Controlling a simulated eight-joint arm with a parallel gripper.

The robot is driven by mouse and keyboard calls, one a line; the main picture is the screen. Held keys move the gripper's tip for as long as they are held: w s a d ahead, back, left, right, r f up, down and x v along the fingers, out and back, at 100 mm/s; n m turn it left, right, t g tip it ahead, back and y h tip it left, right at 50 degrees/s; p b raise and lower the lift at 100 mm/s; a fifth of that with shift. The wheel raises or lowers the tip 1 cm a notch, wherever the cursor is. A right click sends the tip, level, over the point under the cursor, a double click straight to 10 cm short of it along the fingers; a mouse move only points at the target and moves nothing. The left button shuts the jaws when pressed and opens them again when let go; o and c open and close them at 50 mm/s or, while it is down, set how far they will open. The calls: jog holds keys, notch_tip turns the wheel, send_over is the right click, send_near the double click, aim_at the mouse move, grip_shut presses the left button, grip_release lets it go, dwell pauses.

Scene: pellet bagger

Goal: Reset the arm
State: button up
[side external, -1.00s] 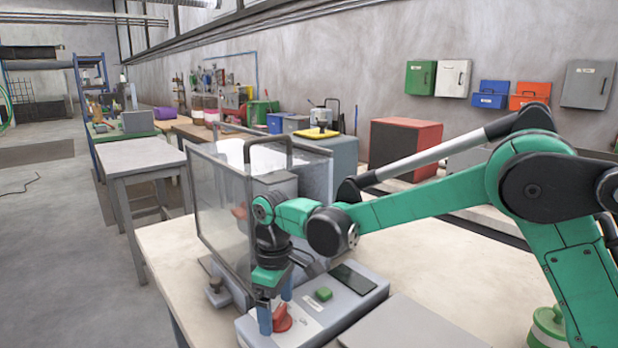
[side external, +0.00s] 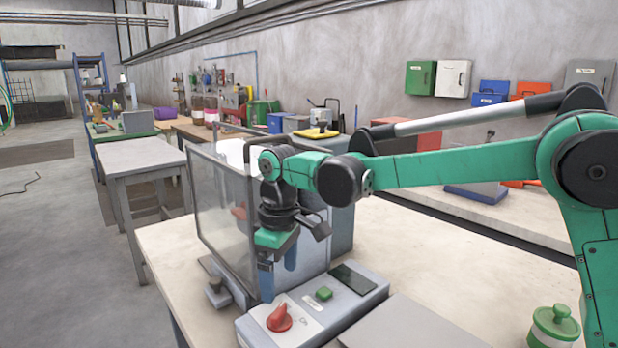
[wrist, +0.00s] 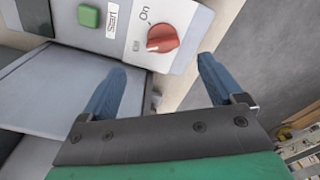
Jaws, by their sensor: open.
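My gripper (side external: 278,274) is open and empty, with two blue fingers pointing down. It hangs above and just behind the control box (side external: 358,309), in front of the clear-walled machine (side external: 222,215). The red knob (side external: 280,318) on the box is free of the fingers, beside the green button (side external: 323,293). In the wrist view my gripper's fingers (wrist: 158,92) are spread apart, and the red knob (wrist: 162,38), marked "On", shows beyond them. The green button (wrist: 89,16), marked "Start", is to its left.
A green-lidded jar (side external: 553,328) stands at the right front of the workbench (side external: 450,265). A grey panel (side external: 400,325) lies right of the control box. A grey table (side external: 140,155) stands at the left. The bench middle is clear.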

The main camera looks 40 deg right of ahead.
jog(key=s+d+m+t, duration=0.5)
jog(key=s+d, duration=0.3)
jog(key=s, duration=0.3)
jog(key=shift+s+m+t, duration=0.4)
jog(key=shift+t, duration=0.4)
jog(key=shift+r, duration=0.1)
